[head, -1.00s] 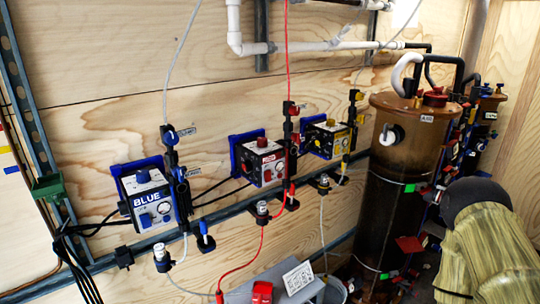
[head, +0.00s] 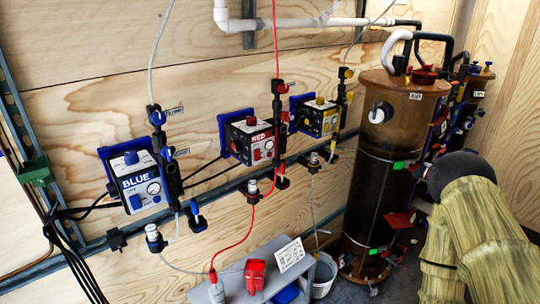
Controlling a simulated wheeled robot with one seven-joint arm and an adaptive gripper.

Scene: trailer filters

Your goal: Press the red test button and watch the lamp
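The red unit, a box labelled RED (head: 252,139), is mounted on the plywood wall between a blue unit (head: 139,183) and a yellow unit (head: 318,117). It has a red knob on top and small controls and a dial on its face. These are too small to tell which is the test button or lamp, or whether anything is lit. My arm, in a yellowish sleeve with a dark joint, shows at the right, apart from the units. My gripper is not in view.
A brown tank (head: 393,170) with hoses and valves stands between the units and my arm. A grey bench (head: 232,290) below carries a red object (head: 255,275) and a white card (head: 290,254). A white bucket (head: 326,275) stands beside it. Cables and tubes hang along the wall.

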